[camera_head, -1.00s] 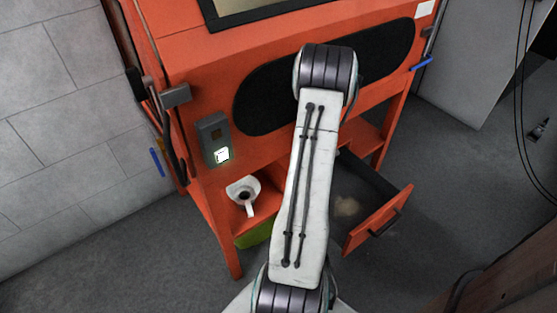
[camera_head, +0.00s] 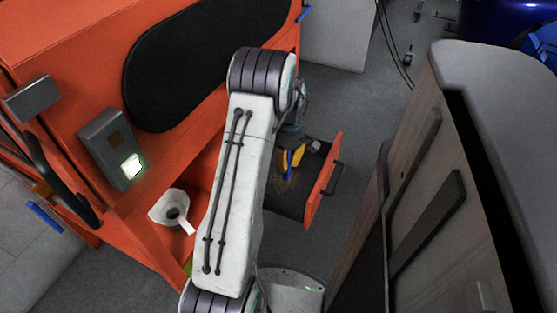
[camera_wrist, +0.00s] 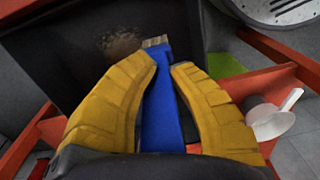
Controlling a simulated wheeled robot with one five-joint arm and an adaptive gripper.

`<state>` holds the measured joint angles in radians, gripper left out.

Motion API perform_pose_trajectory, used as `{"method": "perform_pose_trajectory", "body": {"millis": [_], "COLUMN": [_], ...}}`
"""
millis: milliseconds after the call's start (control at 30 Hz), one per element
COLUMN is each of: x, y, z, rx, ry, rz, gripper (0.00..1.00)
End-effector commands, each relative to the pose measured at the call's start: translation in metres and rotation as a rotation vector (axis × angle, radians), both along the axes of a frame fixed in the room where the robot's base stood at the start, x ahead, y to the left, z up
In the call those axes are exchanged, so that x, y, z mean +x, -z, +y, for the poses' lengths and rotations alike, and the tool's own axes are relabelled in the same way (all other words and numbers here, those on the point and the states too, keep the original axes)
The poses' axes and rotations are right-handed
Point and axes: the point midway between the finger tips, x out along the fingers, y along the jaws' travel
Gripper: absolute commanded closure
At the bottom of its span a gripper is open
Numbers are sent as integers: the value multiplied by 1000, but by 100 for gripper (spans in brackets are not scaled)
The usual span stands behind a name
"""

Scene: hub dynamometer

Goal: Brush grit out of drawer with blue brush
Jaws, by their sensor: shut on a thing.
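The blue brush (camera_wrist: 161,112) is between the two yellow fingers of my gripper (camera_wrist: 166,66), which is shut on it. Its pale bristles (camera_wrist: 155,42) point away from the fingers, into the drawer (camera_wrist: 52,62). In the head view my gripper (camera_head: 291,160) and the brush (camera_head: 298,157) are over the open drawer with its orange front (camera_head: 322,182). A brown patch of grit (camera_wrist: 119,42) lies on the dark drawer floor beside the bristle end. The grit also shows in the head view (camera_head: 285,184). I cannot tell whether the bristles touch the floor.
A white scoop-like cup (camera_head: 172,209) with a handle sits on the orange machine's lower shelf, left of my arm. A wooden cabinet (camera_head: 430,190) stands close on the right. Grey floor (camera_head: 340,110) is open beyond the drawer.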

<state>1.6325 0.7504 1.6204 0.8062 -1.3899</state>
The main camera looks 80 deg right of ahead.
Motion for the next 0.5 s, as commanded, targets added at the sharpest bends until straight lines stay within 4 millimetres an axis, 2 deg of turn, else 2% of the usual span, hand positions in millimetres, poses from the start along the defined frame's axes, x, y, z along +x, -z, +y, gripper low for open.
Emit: {"method": "perform_pose_trajectory", "body": {"millis": [500], "x": [0], "y": [34], "z": [0], "rx": [-1], "ry": [0], "rz": [0], "gripper": [100]}}
